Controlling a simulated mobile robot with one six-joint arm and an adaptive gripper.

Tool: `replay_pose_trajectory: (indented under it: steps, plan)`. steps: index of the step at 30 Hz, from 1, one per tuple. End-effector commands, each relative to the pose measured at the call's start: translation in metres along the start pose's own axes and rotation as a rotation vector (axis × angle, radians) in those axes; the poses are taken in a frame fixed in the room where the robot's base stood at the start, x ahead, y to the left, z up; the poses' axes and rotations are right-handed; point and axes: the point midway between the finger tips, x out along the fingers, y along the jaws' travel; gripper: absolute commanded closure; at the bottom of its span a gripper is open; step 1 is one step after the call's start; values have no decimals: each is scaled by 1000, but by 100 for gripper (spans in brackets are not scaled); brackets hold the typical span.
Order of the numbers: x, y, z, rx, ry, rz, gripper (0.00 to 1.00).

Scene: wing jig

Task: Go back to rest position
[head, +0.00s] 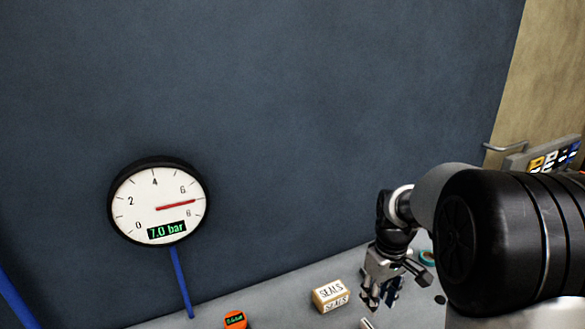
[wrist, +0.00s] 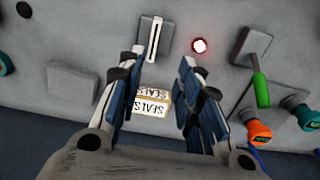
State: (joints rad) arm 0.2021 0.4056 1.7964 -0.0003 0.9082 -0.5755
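My gripper (head: 373,290) hangs from my arm at the lower right of the head view, above the grey surface. In the wrist view my gripper (wrist: 158,88) shows two fingers spread apart with nothing between their tips. A small box marked SEALS (head: 330,295) sits on the surface left of the gripper in the head view. The same box (wrist: 152,101) shows between the fingers in the wrist view, farther off than the fingers and not held.
A round gauge (head: 158,201) reading 7.0 bar stands on a blue post. An orange device (head: 235,320) sits below it. The wrist view shows a grey block with a slotted plate (wrist: 154,39), a red-lit lamp (wrist: 200,46), a green-handled lever (wrist: 260,90) and an orange knob (wrist: 259,133).

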Motion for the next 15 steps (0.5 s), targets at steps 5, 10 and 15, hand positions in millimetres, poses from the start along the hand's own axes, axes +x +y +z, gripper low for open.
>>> replay_pose_trajectory:
  steps: [5,10,15]
  plan:
    - [-66,-43,31,77,80,42,68]
    - [-109,-87,75,161,162,66,68]
    - [-130,-127,124,246,247,77,68]
